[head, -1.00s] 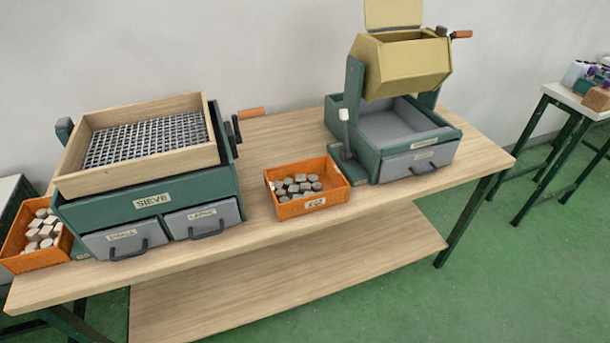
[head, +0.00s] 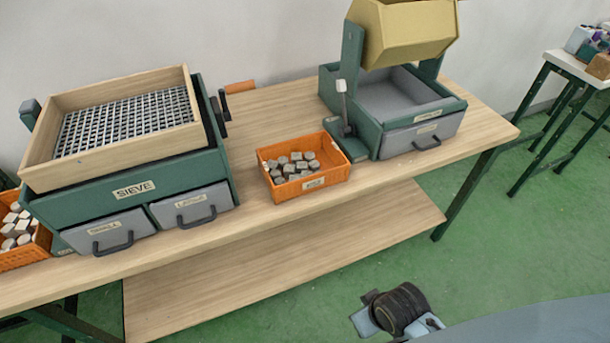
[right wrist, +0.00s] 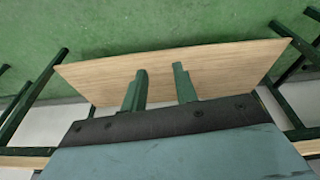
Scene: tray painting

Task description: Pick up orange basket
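An orange basket (head: 325,180) with several grey-brown blocks stands near the table's front edge, between the sieve and the yellow drum machine. A second orange basket (head: 22,258) with pale blocks is partly cut off at the left edge. My right gripper (right wrist: 160,80) shows in the right wrist view, its two fingers apart with nothing between them. Beyond them in that view are the wooden lower shelf and green floor. Part of my right arm shows at the bottom right of the head view, well below and apart from the middle basket. My left gripper is in no view.
The wooden table (head: 270,106) carries the green sieve box (head: 90,205) with two drawers, and the yellow drum machine (head: 405,40) with a grey drawer. A lower shelf (head: 230,270) juts out in front. A small side table (head: 575,68) stands at the right. Green floor is clear.

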